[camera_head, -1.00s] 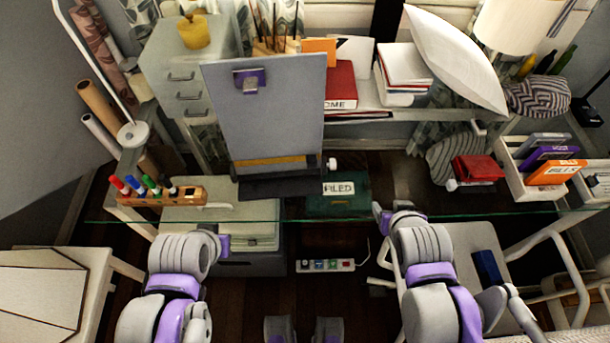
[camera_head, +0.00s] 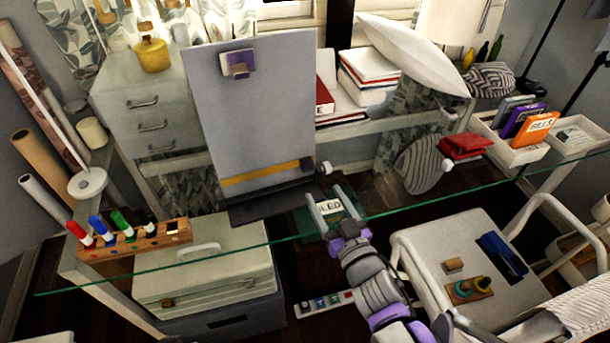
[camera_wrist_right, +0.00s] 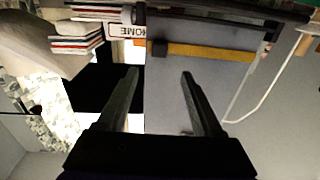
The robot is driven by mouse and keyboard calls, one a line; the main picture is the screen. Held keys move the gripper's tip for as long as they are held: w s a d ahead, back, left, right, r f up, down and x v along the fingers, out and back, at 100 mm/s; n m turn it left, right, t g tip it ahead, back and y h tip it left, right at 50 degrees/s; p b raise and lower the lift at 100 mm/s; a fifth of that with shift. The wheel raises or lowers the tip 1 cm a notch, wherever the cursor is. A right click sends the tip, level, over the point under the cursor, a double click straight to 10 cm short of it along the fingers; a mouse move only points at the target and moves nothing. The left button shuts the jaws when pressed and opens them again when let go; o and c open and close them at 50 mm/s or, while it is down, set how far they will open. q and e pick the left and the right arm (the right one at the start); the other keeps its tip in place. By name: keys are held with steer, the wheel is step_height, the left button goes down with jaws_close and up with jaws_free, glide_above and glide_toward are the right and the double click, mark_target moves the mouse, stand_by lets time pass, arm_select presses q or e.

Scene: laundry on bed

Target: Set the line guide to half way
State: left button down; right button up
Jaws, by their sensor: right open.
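A grey upright board (camera_head: 250,110) stands on a black base on the glass shelf, with a purple clip (camera_head: 238,63) near its top. The line guide (camera_head: 260,173), a yellow bar, lies across the board near its bottom edge, with a white knob (camera_head: 326,168) beyond its right end. My right gripper (camera_head: 330,199) is open and empty, in front of and just below the knob. In the right wrist view its open fingers (camera_wrist_right: 158,73) point towards the board, and the yellow bar (camera_wrist_right: 205,51) shows ahead of them. My left gripper is out of view.
A wooden rack of markers (camera_head: 135,239) stands on the glass (camera_head: 400,207) at the left. A striped round cushion (camera_head: 422,163), a red item (camera_head: 465,146) and a white tray of boxes (camera_head: 510,152) are at the right. A drawer cabinet (camera_head: 140,100) stands behind.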

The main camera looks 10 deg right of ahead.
mark_target(309, 167)
steer(key=w, duration=0.3)
steer(key=w+b, duration=0.1)
steer(key=w, duration=0.2)
steer(key=w+a, duration=0.1)
steer(key=w, duration=0.3)
jaws_close()
stand_by(1.2)
